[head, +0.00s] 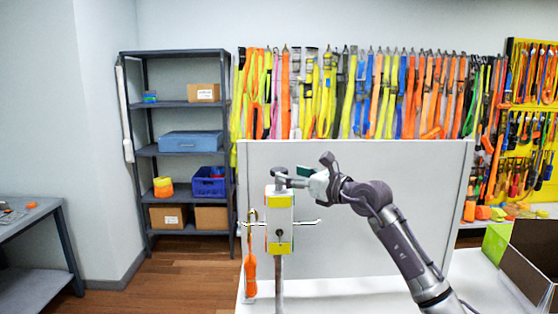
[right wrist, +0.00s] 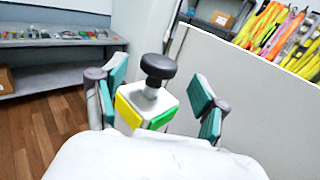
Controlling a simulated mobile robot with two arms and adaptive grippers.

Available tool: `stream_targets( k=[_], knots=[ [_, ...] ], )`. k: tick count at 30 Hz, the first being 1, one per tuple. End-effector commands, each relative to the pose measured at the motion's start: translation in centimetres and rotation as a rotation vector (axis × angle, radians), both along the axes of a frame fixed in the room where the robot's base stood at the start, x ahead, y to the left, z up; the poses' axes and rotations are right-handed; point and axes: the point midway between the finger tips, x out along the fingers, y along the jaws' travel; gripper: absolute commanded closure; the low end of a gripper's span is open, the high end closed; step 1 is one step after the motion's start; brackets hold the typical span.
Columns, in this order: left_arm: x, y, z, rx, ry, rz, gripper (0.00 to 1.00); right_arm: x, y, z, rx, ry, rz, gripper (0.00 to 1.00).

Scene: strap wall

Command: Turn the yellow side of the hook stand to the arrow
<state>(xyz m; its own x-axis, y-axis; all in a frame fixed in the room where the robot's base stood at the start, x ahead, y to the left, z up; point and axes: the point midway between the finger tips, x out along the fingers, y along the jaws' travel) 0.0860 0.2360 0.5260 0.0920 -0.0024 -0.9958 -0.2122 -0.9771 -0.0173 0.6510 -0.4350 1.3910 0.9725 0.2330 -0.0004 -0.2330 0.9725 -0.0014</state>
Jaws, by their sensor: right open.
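The hook stand (head: 280,222) is upright at the white table's left part, on a grey pole, with a metal hook on each side. Its block head shows a yellow patch low on the front in the head view. In the right wrist view, the top of the stand (right wrist: 155,103) shows a yellow side at lower left and a green side at lower right. A black knob (right wrist: 158,67) caps it. My right gripper (head: 296,181) is open beside the stand's top, its teal-padded fingers either side of the knob, with gaps. I cannot make out an arrow. My left gripper is out of view.
An orange strap (head: 250,262) hangs at the stand's left hook. A white panel (head: 380,210) stands close behind. A dark open box (head: 530,262) is at the table's right. Racked straps (head: 350,95) and a shelf unit (head: 190,150) are farther back.

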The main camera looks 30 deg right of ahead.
Motion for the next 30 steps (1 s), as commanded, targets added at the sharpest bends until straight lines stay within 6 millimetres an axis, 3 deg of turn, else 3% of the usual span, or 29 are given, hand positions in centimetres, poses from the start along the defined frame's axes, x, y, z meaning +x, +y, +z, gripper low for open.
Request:
stream_targets(
  k=[1,9,20,30],
  knots=[
    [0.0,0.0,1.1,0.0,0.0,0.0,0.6,1.0,0.2,0.6,0.008,0.0,0.001,0.28],
    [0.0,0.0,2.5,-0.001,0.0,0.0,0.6,4.3,1.0,0.1,0.003,0.001,0.0,0.28],
    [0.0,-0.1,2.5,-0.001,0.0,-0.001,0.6,4.8,1.1,-0.1,0.001,0.0,0.0,0.28],
    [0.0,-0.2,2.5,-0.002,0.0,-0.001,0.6,4.7,1.1,-0.1,0.001,0.0,0.0,0.83]
  ],
)
